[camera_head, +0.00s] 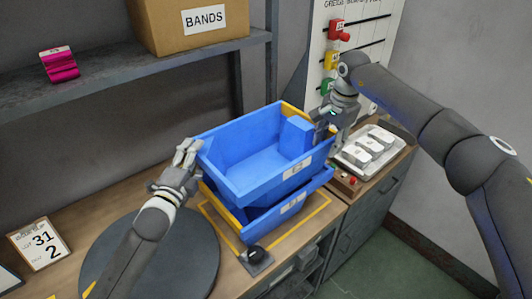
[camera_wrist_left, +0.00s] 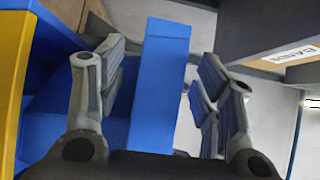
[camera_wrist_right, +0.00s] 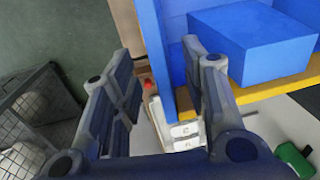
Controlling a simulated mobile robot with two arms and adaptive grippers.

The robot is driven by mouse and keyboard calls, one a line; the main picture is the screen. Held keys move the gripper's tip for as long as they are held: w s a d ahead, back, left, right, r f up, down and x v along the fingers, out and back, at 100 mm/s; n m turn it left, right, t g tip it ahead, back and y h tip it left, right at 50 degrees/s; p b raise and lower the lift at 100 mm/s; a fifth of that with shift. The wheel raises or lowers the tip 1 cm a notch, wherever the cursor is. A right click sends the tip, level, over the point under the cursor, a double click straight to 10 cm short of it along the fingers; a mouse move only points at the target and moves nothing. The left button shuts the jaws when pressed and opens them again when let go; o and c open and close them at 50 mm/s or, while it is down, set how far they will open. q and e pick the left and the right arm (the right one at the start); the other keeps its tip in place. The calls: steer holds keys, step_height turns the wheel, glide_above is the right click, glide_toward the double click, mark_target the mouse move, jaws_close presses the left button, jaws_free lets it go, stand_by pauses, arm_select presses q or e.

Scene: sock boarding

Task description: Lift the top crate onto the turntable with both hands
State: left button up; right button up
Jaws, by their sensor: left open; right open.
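The top crate (camera_head: 258,185) is blue, with a white front label and a blue block in its right part. It sits tilted in a lower blue crate (camera_head: 262,222) at the table's middle. The turntable (camera_head: 197,255) is a dark grey disc at front left, empty, partly behind my left arm. My left gripper (camera_head: 188,150) is open at the crate's left wall; in the left wrist view that wall (camera_wrist_left: 160,85) stands between the fingers. My right gripper (camera_head: 326,120) is open at the right wall; in the right wrist view a blue wall (camera_wrist_right: 158,50) shows between the fingers.
A shelf (camera_head: 110,75) behind holds a BANDS box (camera_head: 180,35) and a pink item (camera_head: 59,66). A white-keyed panel (camera_head: 368,150) lies right of the crates. A dark knob (camera_head: 256,254) is in front. A date card (camera_head: 39,243) stands at left.

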arm_select(q)
steer(key=shift+x, duration=1.55)
arm_select(e)
steer(key=shift+w+a+f, duration=0.1)
steer(key=shift+w+f, duration=0.05)
steer(key=shift+f, duration=1.4)
arm_select(q)
steer(key=shift+c, duration=0.4)
arm_select(e)
steer(key=shift+c, duration=0.5)
arm_select(q)
steer(key=c, duration=0.7)
arm_select(e)
steer(key=c, duration=0.7)
arm_select(q)
jaws_close()
arm_select(e)
jaws_close()
arm_select(q)
steer(key=shift+r, duration=0.1)
arm_select(e)
steer(key=shift+r, duration=0.1)
